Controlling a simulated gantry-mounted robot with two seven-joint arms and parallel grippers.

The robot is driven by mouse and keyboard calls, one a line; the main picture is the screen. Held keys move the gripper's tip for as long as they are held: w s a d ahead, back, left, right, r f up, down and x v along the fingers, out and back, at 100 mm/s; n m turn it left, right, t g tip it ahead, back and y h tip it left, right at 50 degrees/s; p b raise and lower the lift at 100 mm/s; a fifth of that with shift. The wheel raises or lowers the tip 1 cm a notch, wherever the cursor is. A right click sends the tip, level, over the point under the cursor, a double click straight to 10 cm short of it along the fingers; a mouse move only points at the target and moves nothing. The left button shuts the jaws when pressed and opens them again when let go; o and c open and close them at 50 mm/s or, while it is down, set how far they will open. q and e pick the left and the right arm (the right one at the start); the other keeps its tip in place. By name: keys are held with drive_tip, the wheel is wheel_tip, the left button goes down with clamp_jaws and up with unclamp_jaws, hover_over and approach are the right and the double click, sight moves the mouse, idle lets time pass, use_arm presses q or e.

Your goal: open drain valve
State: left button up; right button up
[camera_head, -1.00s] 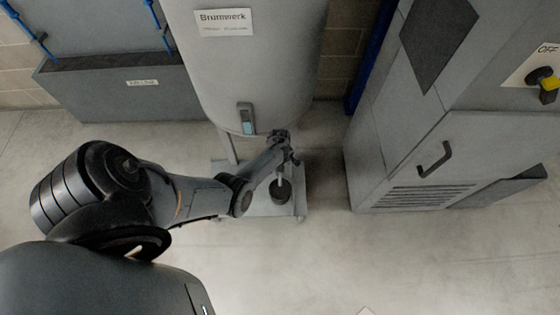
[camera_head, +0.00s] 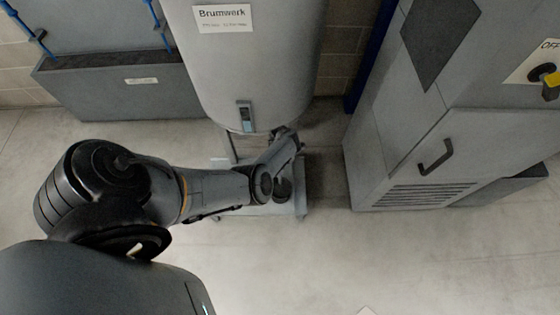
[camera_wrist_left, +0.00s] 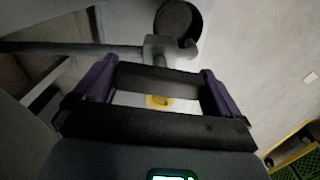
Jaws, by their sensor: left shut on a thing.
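My left gripper (camera_head: 292,138) is at the bottom of the grey tank (camera_head: 262,70), at its lower right edge, in the head view. In the left wrist view its two purple-edged fingers (camera_wrist_left: 160,72) sit on either side of a dark bar, and a small yellow piece (camera_wrist_left: 158,101) shows between them. A grey pipe with a block-shaped fitting (camera_wrist_left: 165,48) lies just beyond the fingers. I take this to be the drain valve. The gripper is shut on the valve's handle, but the contact is mostly hidden. My right gripper is not in view.
A dark round pot (camera_head: 283,189) stands on a grey base plate (camera_head: 298,208) under the tank, partly behind my wrist. A grey cabinet (camera_head: 385,130) with a handle stands to the right, and a low grey box (camera_head: 125,92) to the left.

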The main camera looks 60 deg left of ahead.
use_arm(q)
drive_tip(key=shift+n, duration=0.5)
drive_tip(key=o, duration=0.6)
wheel_tip(320, 180, up, 9)
drive_tip(key=p, duration=0.5)
drive_tip(key=shift+r, duration=0.9)
